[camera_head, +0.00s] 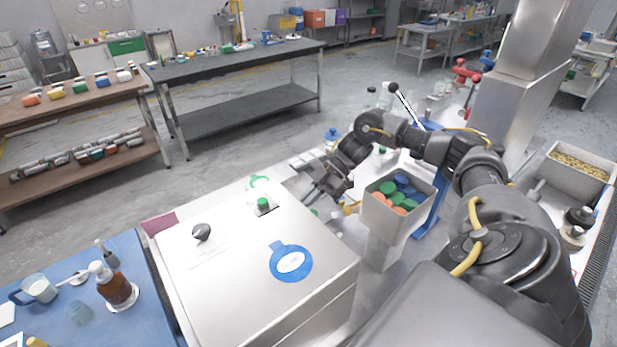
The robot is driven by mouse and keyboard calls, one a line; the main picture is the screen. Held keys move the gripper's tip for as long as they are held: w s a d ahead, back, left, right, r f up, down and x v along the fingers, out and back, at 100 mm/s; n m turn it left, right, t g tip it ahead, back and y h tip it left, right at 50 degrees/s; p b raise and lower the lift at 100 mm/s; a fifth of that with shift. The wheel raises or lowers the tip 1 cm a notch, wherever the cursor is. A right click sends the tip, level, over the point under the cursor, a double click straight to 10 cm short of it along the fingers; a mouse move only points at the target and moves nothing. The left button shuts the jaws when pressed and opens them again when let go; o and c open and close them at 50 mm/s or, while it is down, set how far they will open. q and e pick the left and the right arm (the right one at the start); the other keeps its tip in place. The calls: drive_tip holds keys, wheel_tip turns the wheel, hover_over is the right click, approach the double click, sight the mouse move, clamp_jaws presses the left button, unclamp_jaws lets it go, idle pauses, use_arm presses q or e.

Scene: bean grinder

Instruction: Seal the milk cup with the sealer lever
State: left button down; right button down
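The lever (405,104), a bright rod with a black ball knob, slants up behind my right arm. It appears to join a blue stand (428,216), largely hidden by my arm and a bin. My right gripper (322,190) is to the left of and lower than the lever, past the back right edge of the steel cabinet. Its fingers are dark and small, so I cannot tell whether it is open or holds anything. A mug with white liquid (39,288) stands on the blue surface at the far left. I cannot see a cup under the lever. My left gripper is out of view.
A grey bin of green, blue and orange lids (400,194) stands close to my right forearm. The steel cabinet (215,275) has a black knob (201,231) and a green button (263,203). A brown bottle (115,287) stands at left. A steel column (520,100) rises at right.

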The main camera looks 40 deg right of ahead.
drive_tip(key=shift+s+a+f, duration=0.2)
drive_tip(key=shift+f, duration=0.2)
drive_tip(key=shift+s+a+f, duration=0.15)
drive_tip(key=shift+s+f, duration=0.05)
drive_tip(key=shift+f, duration=0.2)
drive_tip(key=s+d+r+p, duration=0.1)
drive_tip(key=d+r+p, duration=0.1)
drive_tip(key=d+r, duration=0.7)
wheel_tip(320, 180, up, 2)
drive_tip(key=shift+d+r, duration=0.15)
drive_tip(key=shift+r, duration=0.05)
